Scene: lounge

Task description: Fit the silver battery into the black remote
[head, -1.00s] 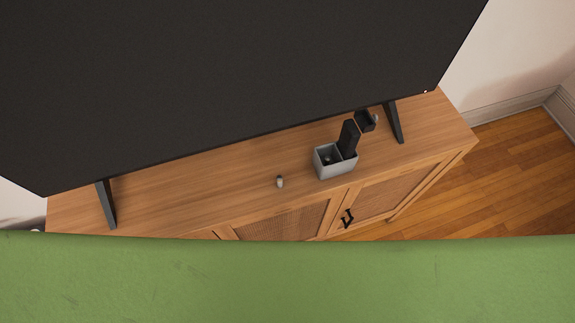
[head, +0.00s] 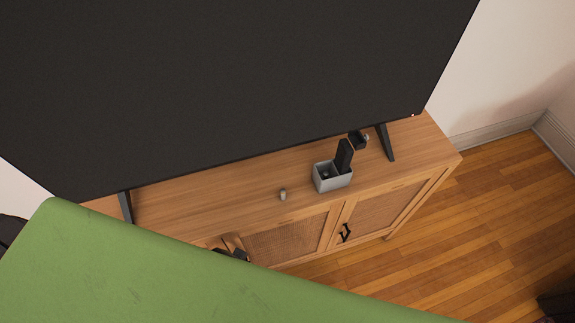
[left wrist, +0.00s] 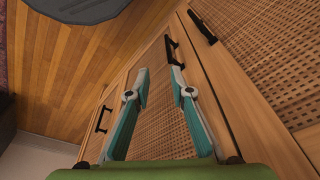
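The small silver battery (head: 283,194) stands on the wooden cabinet top in the head view, left of a grey box (head: 333,183). A black remote (head: 344,155) stands upright in or against the box; its lower part is hidden. My left gripper (left wrist: 158,80) shows in the left wrist view with teal fingers apart and nothing between them. It faces the woven cabinet doors, away from the battery and remote. My right gripper is in neither view.
A large dark TV (head: 230,80) stands on the cabinet (head: 205,205) behind the battery. A small black object (head: 358,140) sits behind the remote. A green surface (head: 130,270) hides the lower left of the head view. Open wood floor (head: 480,220) lies to the right.

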